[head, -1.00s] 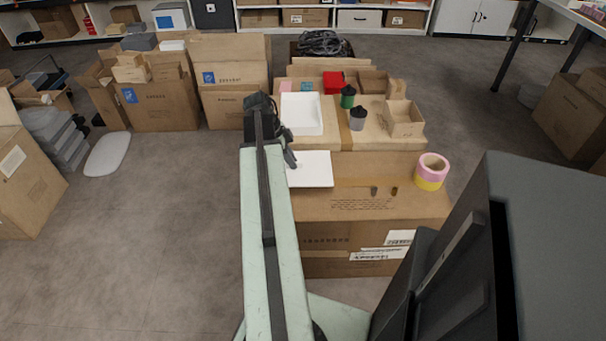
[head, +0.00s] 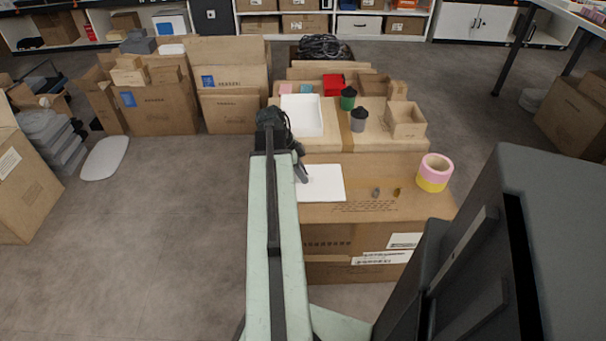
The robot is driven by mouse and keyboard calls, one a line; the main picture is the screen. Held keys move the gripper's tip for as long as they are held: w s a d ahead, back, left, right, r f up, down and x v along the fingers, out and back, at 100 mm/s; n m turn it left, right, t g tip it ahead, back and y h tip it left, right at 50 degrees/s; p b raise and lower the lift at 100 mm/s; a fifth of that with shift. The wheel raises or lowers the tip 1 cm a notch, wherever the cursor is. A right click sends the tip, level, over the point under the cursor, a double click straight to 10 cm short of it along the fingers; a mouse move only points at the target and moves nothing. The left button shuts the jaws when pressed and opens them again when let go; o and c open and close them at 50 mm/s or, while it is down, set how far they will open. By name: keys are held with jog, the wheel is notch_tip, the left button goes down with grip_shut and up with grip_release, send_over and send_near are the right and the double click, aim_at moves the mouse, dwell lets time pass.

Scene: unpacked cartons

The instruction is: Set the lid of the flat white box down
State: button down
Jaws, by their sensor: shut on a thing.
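The flat white lid (head: 322,184) is level at the left end of the front carton top (head: 352,208). My gripper (head: 303,176) is at the lid's left edge and is shut on it. My arm hides part of that left side. I cannot tell whether the lid touches the carton or hangs just above it. The flat white box (head: 302,115) stands open and empty on the higher carton behind, with its inside facing up.
Pink and yellow tape rolls (head: 434,172) are stacked at the right of the front carton. Two small brown items (head: 376,192) lie right of the lid. Dark-lidded cups (head: 359,119) and a small open carton (head: 405,119) stand behind.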

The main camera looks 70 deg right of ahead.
jog(key=c, duration=1.5)
grip_release()
jog(key=shift+o, duration=0.2)
jog(key=p+v, duration=1.1)
jog(key=v, duration=0.1)
jog(key=shift+r+p, duration=0.15)
jog(key=shift+p, duration=0.15)
